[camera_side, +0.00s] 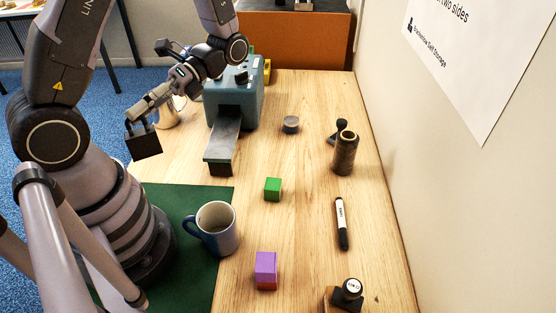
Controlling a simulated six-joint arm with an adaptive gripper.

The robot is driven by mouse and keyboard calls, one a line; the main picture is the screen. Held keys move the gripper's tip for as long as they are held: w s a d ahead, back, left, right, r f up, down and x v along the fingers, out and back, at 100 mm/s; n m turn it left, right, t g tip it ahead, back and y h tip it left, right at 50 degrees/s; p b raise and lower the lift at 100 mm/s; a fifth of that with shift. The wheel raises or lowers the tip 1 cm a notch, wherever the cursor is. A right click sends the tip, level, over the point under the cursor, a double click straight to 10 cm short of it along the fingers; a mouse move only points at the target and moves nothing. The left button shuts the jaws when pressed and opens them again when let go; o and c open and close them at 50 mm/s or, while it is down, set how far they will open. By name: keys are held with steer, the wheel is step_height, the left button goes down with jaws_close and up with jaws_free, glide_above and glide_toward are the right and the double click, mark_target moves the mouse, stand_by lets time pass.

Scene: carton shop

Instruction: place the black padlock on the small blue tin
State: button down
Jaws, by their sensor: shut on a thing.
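My gripper (141,119) is at the left of the side view, beyond the table's left edge in the picture, shut on the black padlock (144,144). The padlock hangs below the fingers with its dark square body down, clear of any surface. The small blue tin (291,125) is a low round tin with a pale top. It stands on the wooden table, right of the blue-grey machine and well to the right of my gripper. Nothing is on top of it.
The blue-grey machine (237,104) with its grey tongue stands between gripper and tin. Table around the tin is clear.

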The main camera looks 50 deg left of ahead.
steer(key=w+a+m+t+y, duration=0.8)
steer(key=w+a+m+y, duration=0.3)
steer(key=m+y, duration=0.3)
steer(key=w+d+r+m+t+y, duration=0.1)
steer(key=w+d+r+m+t, duration=0.1)
steer(key=w+m+t, duration=0.45)
steer(key=w+d+r+m+t+y, duration=0.1)
steer(key=w+d+r+m+t, duration=0.15)
steer(key=w+t, duration=0.6)
step_height(320, 180, down, 11)
steer(key=w+h, duration=0.1)
steer(key=w, duration=0.1)
steer(key=shift+n+g, duration=0.4)
steer(key=shift+n, duration=0.1)
steer(key=shift+w+a+f, duration=0.2)
steer(key=shift+w+f, duration=3.1)
steer(key=shift+w, duration=0.2)
steer(key=shift+w+a+f, duration=0.2)
steer(key=shift+w+f, duration=3.05)
steer(key=shift+w, duration=0.2)
